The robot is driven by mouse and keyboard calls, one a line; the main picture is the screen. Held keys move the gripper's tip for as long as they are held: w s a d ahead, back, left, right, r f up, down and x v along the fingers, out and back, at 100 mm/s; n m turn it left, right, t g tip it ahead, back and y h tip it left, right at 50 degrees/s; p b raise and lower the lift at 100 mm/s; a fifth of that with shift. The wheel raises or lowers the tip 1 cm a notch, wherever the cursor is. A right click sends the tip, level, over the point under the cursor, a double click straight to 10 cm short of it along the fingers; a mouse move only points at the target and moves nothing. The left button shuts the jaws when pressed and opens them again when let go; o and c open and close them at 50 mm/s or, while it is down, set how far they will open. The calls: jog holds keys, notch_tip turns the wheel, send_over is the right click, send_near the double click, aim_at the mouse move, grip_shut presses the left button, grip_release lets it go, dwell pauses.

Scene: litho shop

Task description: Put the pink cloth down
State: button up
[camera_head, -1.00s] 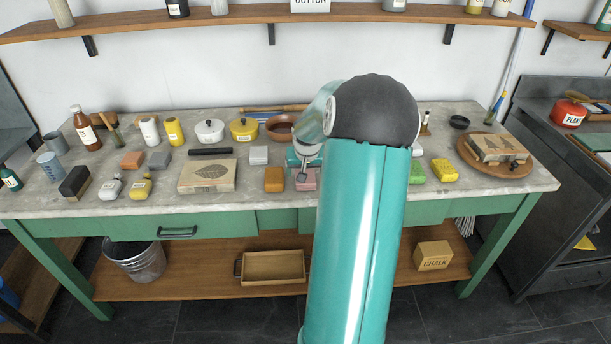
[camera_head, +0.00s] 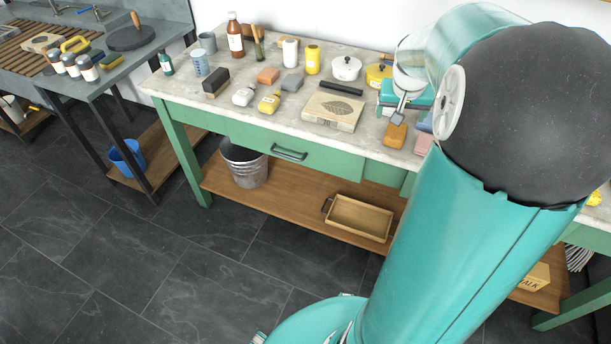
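A pink folded piece (camera_head: 424,143), which may be the pink cloth, lies near the front edge of the worktable (camera_head: 270,118). My arm hides part of it on its right. My gripper (camera_head: 399,116) hangs over the table just left of it, above an orange block (camera_head: 396,134). Its teal body and a grey tip show, but the gap between the fingers is too small to make out. I see no pink cloth in it. I cannot tell whether the gripper touches anything.
A printing block with a leaf (camera_head: 333,111), a white pot (camera_head: 346,68), a yellow pot (camera_head: 378,75) and several bottles and blocks crowd the table. A bucket (camera_head: 245,165) and wooden tray (camera_head: 360,217) stand on the lower shelf. A sink counter (camera_head: 95,80) stands left.

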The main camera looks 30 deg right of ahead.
jog(key=a+r+n, duration=0.2)
jog(key=a+r, duration=0.2)
jog(key=a, duration=0.7)
jog(key=s+a+n+t+y, duration=0.1)
jog(key=s+a, duration=0.3)
jog(key=a, duration=0.3)
jog(key=s+a+r+n+y, duration=0.1)
jog(key=s+a+n, duration=0.1)
jog(key=s+a, duration=0.3)
jog(key=s+a+r+n+t+y, duration=0.1)
jog(key=s+a, duration=0.3)
jog(key=a, duration=0.6)
jog(key=shift+s+n+t, duration=0.25)
jog(key=shift+n+t, duration=0.05)
jog(key=shift+n, duration=0.4)
jog(key=c, duration=0.9)
jog(key=shift+d, duration=0.2)
jog(key=shift+c, duration=0.4)
